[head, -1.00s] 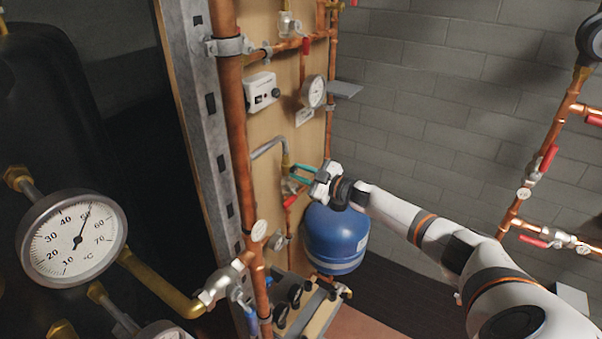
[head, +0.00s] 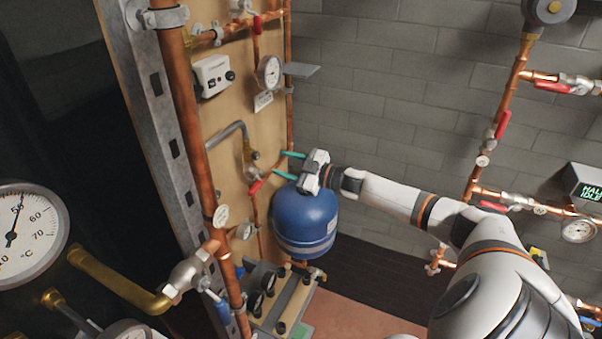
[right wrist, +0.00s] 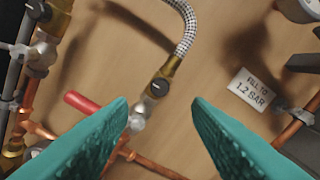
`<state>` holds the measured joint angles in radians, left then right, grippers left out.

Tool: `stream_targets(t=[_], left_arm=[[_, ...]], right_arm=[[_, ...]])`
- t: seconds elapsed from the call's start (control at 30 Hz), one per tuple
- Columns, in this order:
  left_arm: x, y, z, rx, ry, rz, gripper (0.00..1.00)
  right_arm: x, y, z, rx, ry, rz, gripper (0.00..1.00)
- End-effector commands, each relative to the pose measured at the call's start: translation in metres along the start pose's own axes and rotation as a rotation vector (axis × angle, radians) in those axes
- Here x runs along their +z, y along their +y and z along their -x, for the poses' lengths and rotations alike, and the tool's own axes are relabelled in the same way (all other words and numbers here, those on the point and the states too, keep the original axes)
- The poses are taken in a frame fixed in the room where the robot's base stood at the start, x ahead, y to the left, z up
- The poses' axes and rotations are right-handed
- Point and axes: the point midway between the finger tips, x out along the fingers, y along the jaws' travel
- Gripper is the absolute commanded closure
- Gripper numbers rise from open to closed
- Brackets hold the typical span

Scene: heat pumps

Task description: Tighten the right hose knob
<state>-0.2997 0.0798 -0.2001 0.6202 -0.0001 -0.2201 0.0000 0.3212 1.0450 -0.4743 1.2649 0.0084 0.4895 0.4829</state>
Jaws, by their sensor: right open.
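The hose knob is a small dark slotted knob (right wrist: 160,87) on a brass fitting at the end of a braided grey hose (right wrist: 186,30). In the head view the hose (head: 228,132) curves down to this fitting on the wooden panel; the knob is tiny there. My right gripper (head: 284,166) has its green fingers spread apart, pointing at the panel from the right. In the right wrist view the knob lies beyond and between the fingertips (right wrist: 160,104), with nothing held. My left gripper is not in view.
A red lever (right wrist: 82,102) sits just below the fitting. Another brass fitting with a dark knob (right wrist: 38,10) is at upper left. A blue tank (head: 305,222) hangs under my right gripper. A pressure gauge (head: 268,72) and a white control box (head: 212,76) are above.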

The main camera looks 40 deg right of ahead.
Motion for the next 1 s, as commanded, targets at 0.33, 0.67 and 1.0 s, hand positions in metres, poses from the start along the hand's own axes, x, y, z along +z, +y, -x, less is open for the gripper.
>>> stream_targets(t=[0.33,0.67,1.0], left_arm=[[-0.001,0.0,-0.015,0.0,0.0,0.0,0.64],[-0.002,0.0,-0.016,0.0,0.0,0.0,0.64],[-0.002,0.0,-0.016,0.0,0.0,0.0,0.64]], right_arm=[[-0.002,0.001,0.045,0.0,0.002,-0.002,0.55],[0.0,0.0,0.052,0.0,-0.001,0.0,0.55],[0.0,0.0,0.051,0.0,-0.001,-0.001,0.55]])
